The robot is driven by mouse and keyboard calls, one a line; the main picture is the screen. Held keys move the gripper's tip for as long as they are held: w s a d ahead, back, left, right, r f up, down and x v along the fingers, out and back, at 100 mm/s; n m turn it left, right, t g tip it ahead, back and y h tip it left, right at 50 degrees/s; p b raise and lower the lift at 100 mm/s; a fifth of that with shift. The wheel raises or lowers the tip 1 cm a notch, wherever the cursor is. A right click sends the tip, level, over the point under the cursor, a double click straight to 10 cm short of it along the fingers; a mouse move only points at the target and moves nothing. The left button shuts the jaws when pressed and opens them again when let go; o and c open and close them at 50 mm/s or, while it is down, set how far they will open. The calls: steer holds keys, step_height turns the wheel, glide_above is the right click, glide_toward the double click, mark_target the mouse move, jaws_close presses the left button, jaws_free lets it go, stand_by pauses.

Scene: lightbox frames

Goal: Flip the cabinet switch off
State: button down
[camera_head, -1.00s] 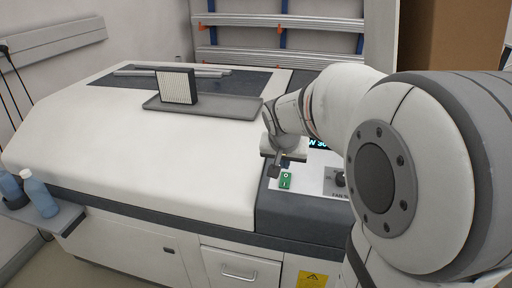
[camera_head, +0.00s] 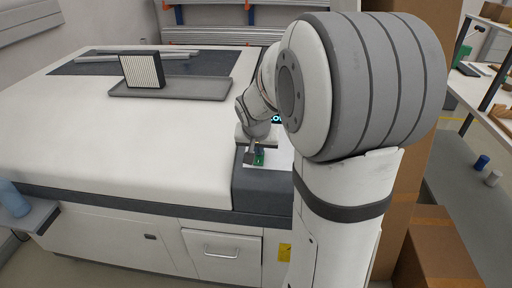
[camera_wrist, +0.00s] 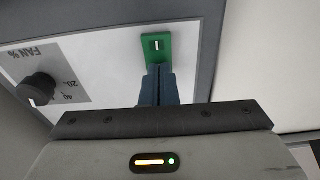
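The green rocker switch (camera_head: 259,160) sits on the white control panel of the large cabinet, partly covered by my gripper in the head view. In the wrist view the switch (camera_wrist: 157,46) shows a white "I" mark at its far end. Its near end is hidden behind my fingertips. My gripper (camera_wrist: 160,72) has its two dark fingers together with nothing seen between them. The fingertips are right at the switch's near end; I cannot tell if they touch it. In the head view my gripper (camera_head: 251,154) is just above the switch.
A black FAN % knob (camera_wrist: 37,90) is on the same panel, left of the fingers in the wrist view. A grey tray (camera_head: 205,88) with a pleated filter (camera_head: 142,71) lies on the cabinet top. Cardboard boxes (camera_head: 440,262) stand at the right.

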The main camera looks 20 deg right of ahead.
steer(key=shift+w+a, duration=0.1)
steer(key=shift+a, duration=0.05)
steer(key=shift+a+f+b, duration=0.1)
steer(key=shift+b, duration=0.25)
steer(key=shift+s+a+b, duration=0.3)
steer(key=shift+s, duration=0.45)
steer(key=shift+r, duration=0.25)
steer(key=w+d+r+p+v, duration=0.1)
steer(key=w+p+v, duration=0.1)
steer(key=v, duration=1.1)
steer(key=shift+d, duration=0.2)
steer(key=shift+r, duration=0.15)
